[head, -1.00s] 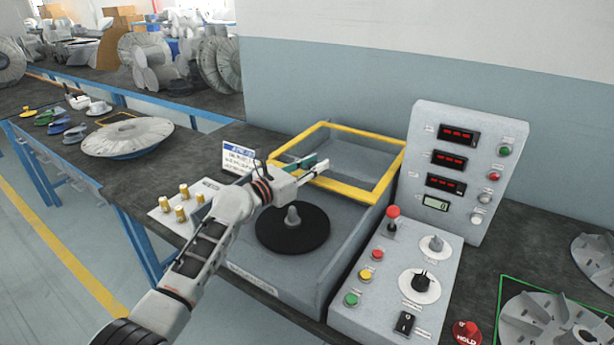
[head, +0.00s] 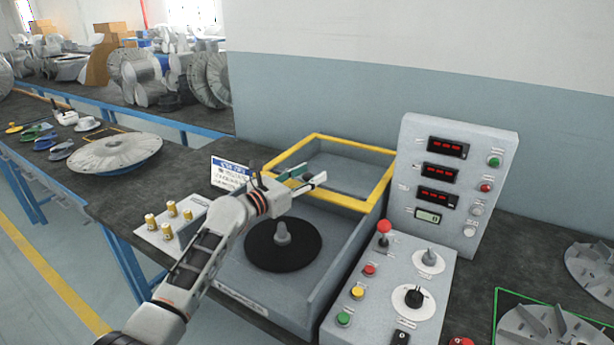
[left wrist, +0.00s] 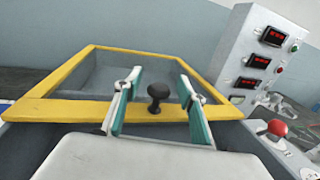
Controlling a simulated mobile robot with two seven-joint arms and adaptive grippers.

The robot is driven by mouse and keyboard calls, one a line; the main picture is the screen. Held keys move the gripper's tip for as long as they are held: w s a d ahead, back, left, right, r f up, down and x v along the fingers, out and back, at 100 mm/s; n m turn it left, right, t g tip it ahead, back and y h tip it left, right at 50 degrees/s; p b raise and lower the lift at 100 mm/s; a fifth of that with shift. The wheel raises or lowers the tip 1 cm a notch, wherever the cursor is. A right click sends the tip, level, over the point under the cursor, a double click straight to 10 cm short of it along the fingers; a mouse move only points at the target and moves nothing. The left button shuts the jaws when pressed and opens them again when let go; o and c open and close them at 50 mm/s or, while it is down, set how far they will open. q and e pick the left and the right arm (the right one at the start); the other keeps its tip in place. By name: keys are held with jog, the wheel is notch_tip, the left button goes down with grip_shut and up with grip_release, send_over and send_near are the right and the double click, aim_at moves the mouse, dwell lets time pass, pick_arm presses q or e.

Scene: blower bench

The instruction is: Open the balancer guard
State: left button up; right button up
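The balancer guard is a yellow-edged frame (head: 383,189) over the back part of the grey balancer housing (head: 318,270). The spindle with its black disc (head: 262,252) is uncovered in front of it. In the left wrist view the guard's yellow front bar (left wrist: 65,110) runs across, with a black knob (left wrist: 157,92) on it. My left gripper (head: 312,177) is at this front bar. In the left wrist view its two fingers (left wrist: 157,84) are apart, one on each side of the knob, with gaps visible. My right gripper is not in view.
A control panel with a red-knobbed lever (head: 384,227) and a display box (head: 455,185) stand right of the housing. A plate with brass pegs (head: 170,222) and a small sign (head: 230,173) are on the left. A bladed wheel (head: 545,328) lies at right.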

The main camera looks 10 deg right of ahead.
pick_arm(q)
jog(key=shift+a, duration=0.1)
jog(key=v, duration=1.2)
